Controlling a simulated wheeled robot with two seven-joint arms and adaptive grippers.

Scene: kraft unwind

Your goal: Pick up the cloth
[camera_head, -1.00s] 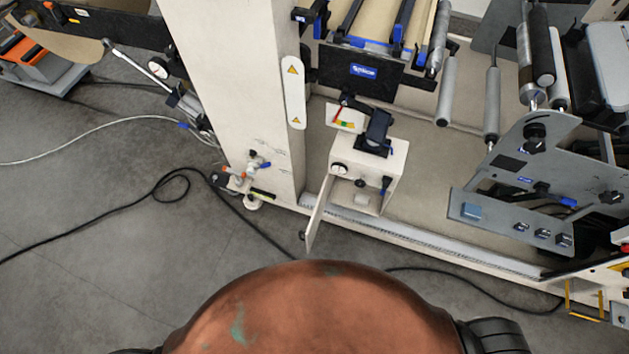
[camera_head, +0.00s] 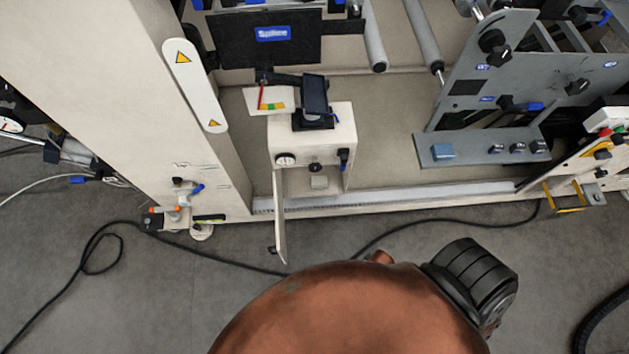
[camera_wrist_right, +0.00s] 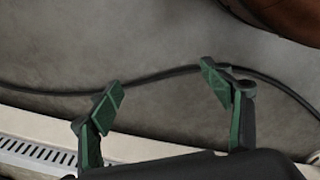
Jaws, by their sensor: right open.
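A small blue, flat-looking piece (camera_head: 442,151) lies on the grey bracket ledge (camera_head: 470,158) at the right of the head view. It may be the cloth, but it is too small to tell. My right gripper (camera_wrist_right: 160,84) shows in the right wrist view with its two green fingers spread apart. Nothing is between them, and they are over the floor and a black cable. No cloth shows in the wrist view. Neither gripper shows in the head view.
A cream box (camera_head: 312,135) with its door (camera_head: 279,215) hanging open holds a small whitish item (camera_head: 319,182). A black cable (camera_head: 225,259) crosses the grey floor. A thick column (camera_head: 120,85) stands left. Yellow brackets (camera_head: 565,196) stick out at the right.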

